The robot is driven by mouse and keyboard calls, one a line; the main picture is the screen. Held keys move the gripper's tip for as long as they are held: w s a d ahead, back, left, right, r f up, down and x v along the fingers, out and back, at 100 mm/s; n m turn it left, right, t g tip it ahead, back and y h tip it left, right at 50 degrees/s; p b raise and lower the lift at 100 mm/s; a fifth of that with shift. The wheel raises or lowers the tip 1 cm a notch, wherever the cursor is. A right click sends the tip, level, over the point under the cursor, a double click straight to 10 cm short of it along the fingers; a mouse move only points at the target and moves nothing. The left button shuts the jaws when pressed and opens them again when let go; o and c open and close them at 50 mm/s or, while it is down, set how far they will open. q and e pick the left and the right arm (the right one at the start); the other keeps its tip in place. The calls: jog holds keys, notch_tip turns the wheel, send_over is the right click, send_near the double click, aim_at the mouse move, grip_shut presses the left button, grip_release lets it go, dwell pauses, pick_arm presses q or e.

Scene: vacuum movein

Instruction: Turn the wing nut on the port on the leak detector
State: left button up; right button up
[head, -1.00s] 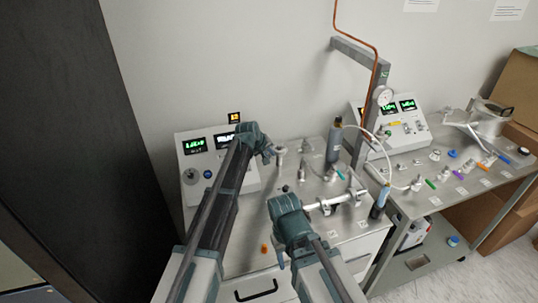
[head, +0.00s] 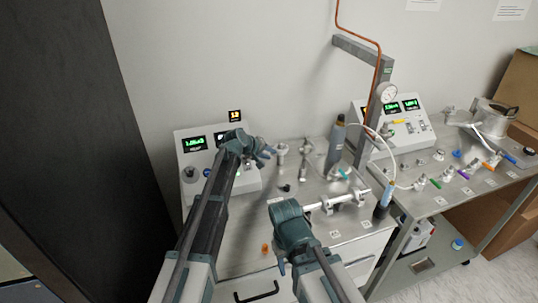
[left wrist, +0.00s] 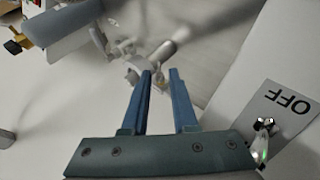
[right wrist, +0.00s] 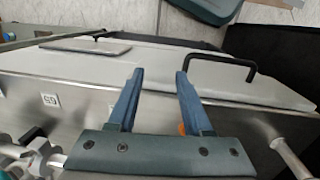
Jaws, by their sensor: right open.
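The leak detector (head: 191,163) is a white console with green displays at the left back of the bench. My left arm covers part of its front. My left gripper (head: 268,150) is at its right side, fingers pointing right. In the left wrist view the left gripper (left wrist: 160,74) is open, with a visible gap between its blue fingers. A blurred, pale metal fitting (left wrist: 135,68) shows just beyond the fingertips; I cannot make out a wing nut on it, nor whether the fingers touch it. My right gripper (right wrist: 159,74) is open and empty above the bench front.
Several metal fittings (head: 281,150) stand on the bench right of the left gripper. A dark cylinder (head: 336,142) and a post (head: 376,110) with a gauge (head: 386,93) rise behind. A second console (head: 392,122) stands on the right bench. An orange piece (head: 265,249) lies near the front edge.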

pick_arm(q)
jog(key=p+v, duration=0.9)
jog(key=v, duration=0.5)
jog(key=shift+f, duration=0.1)
